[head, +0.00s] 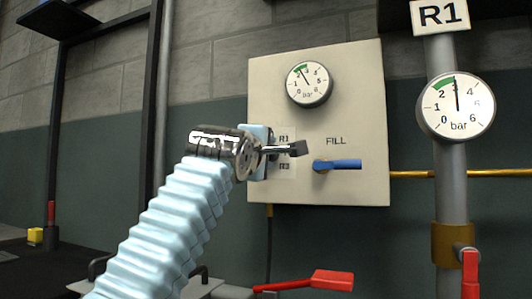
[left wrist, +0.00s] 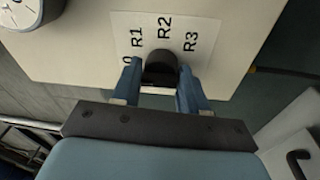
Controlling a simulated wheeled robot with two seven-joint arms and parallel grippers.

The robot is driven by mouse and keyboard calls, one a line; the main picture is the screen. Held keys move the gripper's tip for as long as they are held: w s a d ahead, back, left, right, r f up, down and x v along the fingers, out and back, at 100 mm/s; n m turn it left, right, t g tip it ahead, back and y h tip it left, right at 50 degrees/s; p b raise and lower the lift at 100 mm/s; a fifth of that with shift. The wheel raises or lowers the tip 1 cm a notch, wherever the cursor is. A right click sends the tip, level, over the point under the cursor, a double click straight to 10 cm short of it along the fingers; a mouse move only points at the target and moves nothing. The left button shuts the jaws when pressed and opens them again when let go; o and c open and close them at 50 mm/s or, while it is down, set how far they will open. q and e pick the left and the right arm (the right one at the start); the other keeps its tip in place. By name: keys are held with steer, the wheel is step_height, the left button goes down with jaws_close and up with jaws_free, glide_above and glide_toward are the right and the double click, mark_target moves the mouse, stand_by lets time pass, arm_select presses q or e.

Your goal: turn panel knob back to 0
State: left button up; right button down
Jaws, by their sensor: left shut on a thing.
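The panel knob (left wrist: 161,68) is a dark round knob on the beige panel (head: 350,110). In the left wrist view it sits between the two blue fingers of my left gripper (left wrist: 160,88), which is shut on it. A label with 0, R1, R2 and R3 (left wrist: 165,28) fans around the knob's far side. The knob's pointer cannot be made out, so its setting is unclear. In the head view my left gripper (head: 268,150) is at the panel's left part and hides the knob and part of the label. My right gripper is in neither view.
A blue FILL lever (head: 340,164) lies horizontal just right of my left gripper. A gauge (head: 309,84) is above it on the panel. The R1 gauge (head: 456,106) is on a grey pipe at right. Red handles (head: 333,280) and (head: 470,274) are below.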

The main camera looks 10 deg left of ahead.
arm_select(q)
steer(key=o, duration=1)
steer(key=shift+w+f, duration=0.1)
steer(key=shift+f, duration=0.15)
steer(key=shift+r, duration=0.1)
steer(key=s+a+f+b, duration=0.1)
steer(key=s+b, duration=0.6)
steer(key=s, duration=0.6)
steer(key=shift+s+a, duration=0.25)
steer(key=shift+s, duration=0.15)
steer(key=shift+f, duration=0.1)
